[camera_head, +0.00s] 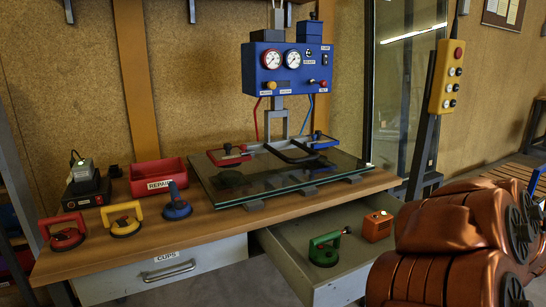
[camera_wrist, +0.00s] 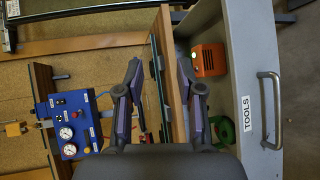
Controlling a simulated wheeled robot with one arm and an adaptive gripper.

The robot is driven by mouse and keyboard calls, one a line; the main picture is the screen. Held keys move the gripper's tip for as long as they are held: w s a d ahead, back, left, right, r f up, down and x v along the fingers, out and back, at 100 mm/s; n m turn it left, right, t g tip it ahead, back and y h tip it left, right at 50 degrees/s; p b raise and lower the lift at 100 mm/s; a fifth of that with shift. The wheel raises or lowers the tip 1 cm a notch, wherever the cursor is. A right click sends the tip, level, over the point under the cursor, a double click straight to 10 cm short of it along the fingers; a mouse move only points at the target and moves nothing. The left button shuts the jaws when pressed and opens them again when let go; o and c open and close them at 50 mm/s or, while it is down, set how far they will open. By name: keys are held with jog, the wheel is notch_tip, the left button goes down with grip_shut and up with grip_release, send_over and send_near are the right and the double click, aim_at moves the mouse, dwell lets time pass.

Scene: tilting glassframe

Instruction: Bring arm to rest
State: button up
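My gripper (camera_wrist: 159,62) shows in the wrist view with its two dark fingers spread apart. It is open and nothing is between the fingertips. Behind the gap are the glass edge and the wooden bench edge, seen sideways. Copper-coloured links of my arm (camera_head: 455,245) fill the lower right of the head view, in front of the drawer's right side. My gripper itself is not seen in the head view.
The bench (camera_head: 95,262) carries a glass pane (camera_head: 275,178) under a blue gauge box (camera_head: 290,70), a red bin (camera_head: 158,178) and several suction cups. The open drawer (camera_head: 285,250) juts out, holding a green cup (camera_head: 324,250) and an orange box (camera_head: 377,227). A yellow pendant (camera_head: 446,78) stands right.

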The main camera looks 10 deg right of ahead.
jog(key=s+a+r+m+g+h+p, duration=0.3)
jog(key=a+r+m+g+p, duration=0.25)
jog(key=r+m+p, duration=0.35)
jog(key=s+a+m+g+y+p, duration=0.1)
jog(key=s+a+g+y+p, duration=0.2)
jog(key=s+a, duration=0.5)
jog(key=s+a+m+g+y+p, duration=0.2)
jog(key=s+a+p, duration=0.3)
jog(key=a, duration=1.2)
jog(key=s+a+m+g+y+p, duration=0.1)
jog(key=s+a+g+y+p, duration=0.3)
jog(key=s+a, duration=0.7)
jog(key=shift+s+a+f+m+g+y+p, duration=0.15)
jog(key=shift+s+a+m+g+y+p, duration=0.25)
jog(key=shift+a, duration=0.3)
